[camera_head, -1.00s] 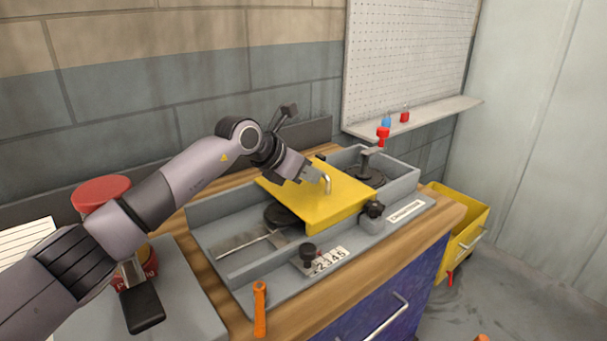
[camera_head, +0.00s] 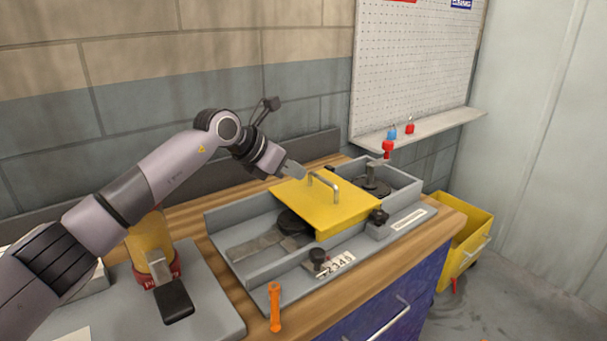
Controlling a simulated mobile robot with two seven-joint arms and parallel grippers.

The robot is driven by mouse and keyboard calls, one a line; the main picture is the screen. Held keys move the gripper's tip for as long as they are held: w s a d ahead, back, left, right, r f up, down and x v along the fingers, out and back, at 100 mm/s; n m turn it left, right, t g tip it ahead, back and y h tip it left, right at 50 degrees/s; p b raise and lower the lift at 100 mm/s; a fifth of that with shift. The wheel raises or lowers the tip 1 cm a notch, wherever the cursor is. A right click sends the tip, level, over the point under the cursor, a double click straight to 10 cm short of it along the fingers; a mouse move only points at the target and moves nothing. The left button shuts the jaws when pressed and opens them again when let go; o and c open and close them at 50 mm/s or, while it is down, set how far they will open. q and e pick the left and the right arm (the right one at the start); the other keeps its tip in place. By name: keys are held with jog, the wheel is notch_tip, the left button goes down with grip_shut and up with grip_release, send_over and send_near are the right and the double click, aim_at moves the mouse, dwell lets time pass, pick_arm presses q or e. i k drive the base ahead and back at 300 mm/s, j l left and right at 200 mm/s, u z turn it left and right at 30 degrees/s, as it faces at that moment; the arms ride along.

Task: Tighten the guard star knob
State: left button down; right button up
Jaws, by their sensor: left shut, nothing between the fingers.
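A yellow guard (camera_head: 335,208) with a metal handle (camera_head: 323,184) lies over the middle of a grey tray-like fixture (camera_head: 240,218). A black star knob (camera_head: 378,217) sits at the guard's front right corner. Another dark knob (camera_head: 318,260) stands on the fixture's front ledge beside a number label (camera_head: 338,265). My left gripper (camera_head: 301,172) is shut and empty, just above the guard's back left edge, near the handle and apart from the star knob. Whether it touches the guard I cannot tell. My right gripper is out of view.
A yellow container (camera_head: 150,245) and black pedal-like part (camera_head: 175,301) are at left.

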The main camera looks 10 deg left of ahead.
aim_at(379, 218)
jog(key=k, duration=1)
